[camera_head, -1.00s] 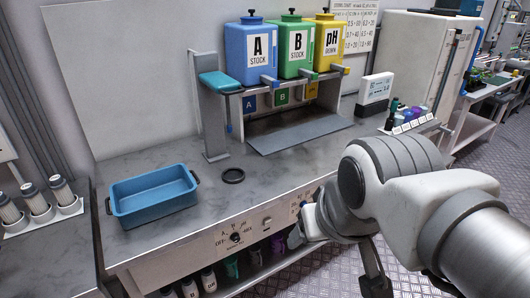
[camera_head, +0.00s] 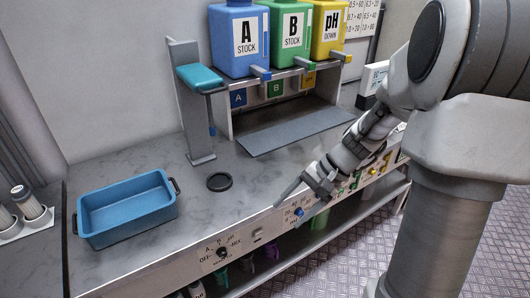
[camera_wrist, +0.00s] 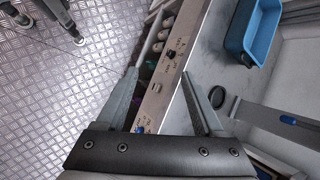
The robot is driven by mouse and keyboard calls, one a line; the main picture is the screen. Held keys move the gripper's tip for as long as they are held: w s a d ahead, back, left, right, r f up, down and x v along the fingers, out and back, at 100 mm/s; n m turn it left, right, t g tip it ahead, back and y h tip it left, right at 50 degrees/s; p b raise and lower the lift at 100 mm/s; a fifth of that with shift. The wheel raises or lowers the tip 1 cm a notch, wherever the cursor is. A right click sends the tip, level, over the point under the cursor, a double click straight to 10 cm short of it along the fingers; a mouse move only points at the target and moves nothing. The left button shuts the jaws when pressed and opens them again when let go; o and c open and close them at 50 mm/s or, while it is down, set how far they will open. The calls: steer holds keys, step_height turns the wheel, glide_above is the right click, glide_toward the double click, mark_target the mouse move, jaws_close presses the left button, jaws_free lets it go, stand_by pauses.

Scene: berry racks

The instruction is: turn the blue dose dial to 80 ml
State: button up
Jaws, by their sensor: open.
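The blue dose dial (camera_head: 299,211) is a small round knob on the white front panel of the bench. In the wrist view it shows as a blue knob (camera_wrist: 140,129) between my two fingers, nearer the palm than the tips. Its scale marks and pointer are too small to read. My gripper (camera_head: 300,200) is open and empty, with its fingers spread close to the dial at the bench's front edge. In the wrist view my gripper (camera_wrist: 158,76) has one finger by the front panel and one over the bench top. I cannot tell whether either touches.
A black selector knob (camera_head: 222,251) sits left on the panel, with a white switch (camera_head: 257,236) between. A blue tray (camera_head: 90,229) and black ring (camera_head: 219,181) lie on the bench. Stock tanks (camera_head: 239,39) stand behind. Bottles fill the lower shelf.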

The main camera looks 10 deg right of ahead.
steer(key=w+d+f+m+t+y+b, duration=0.1)
steer(key=d+f+m+y, duration=0.15)
steer(key=f, duration=0.25)
steer(key=w+d+f+m+t+y+b, duration=0.1)
steer(key=w+d+f+m+t+y, duration=0.1)
steer(key=f+m, duration=0.25)
steer(key=m+t+h+b, duration=0.3)
steer(key=m+t+h, duration=0.3)
steer(key=m+t, duration=0.85)
glide_toward(301, 215)
steer(key=shift+m+g+y, duration=0.45)
steer(key=shift+m+g, duration=0.3)
steer(key=x, duration=0.5)
steer(key=d+r+x, duration=0.1)
steer(key=x, duration=0.2)
steer(key=shift+w+a, duration=0.1)
steer(key=shift+w, duration=0.2)
jaws_close()
